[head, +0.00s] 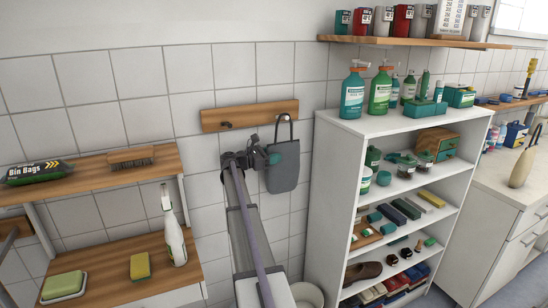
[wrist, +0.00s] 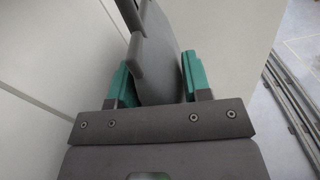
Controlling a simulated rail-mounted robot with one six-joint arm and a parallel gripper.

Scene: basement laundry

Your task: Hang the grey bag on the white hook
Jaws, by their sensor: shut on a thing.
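The grey bag (head: 283,168) is upright in front of the tiled wall, below the right end of a wooden board (head: 250,114). Its handle loop (head: 283,121) stands up in front of that end of the board. My gripper (head: 270,158) is at the bag's upper left side and shut on it. In the wrist view the bag (wrist: 160,60) lies between the green finger pads of my gripper (wrist: 160,85). I cannot make out a white hook; any hook behind the loop is hidden or too small. A dark hook (head: 227,124) shows on the board's left part.
A white shelf unit (head: 335,190) with bottles and boxes stands close right of the bag. A wooden shelf (head: 400,42) with cans is above right. On the left, wooden shelves (head: 105,172) hold bin bags (head: 38,172), a brush (head: 130,158) and a spray bottle (head: 173,230).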

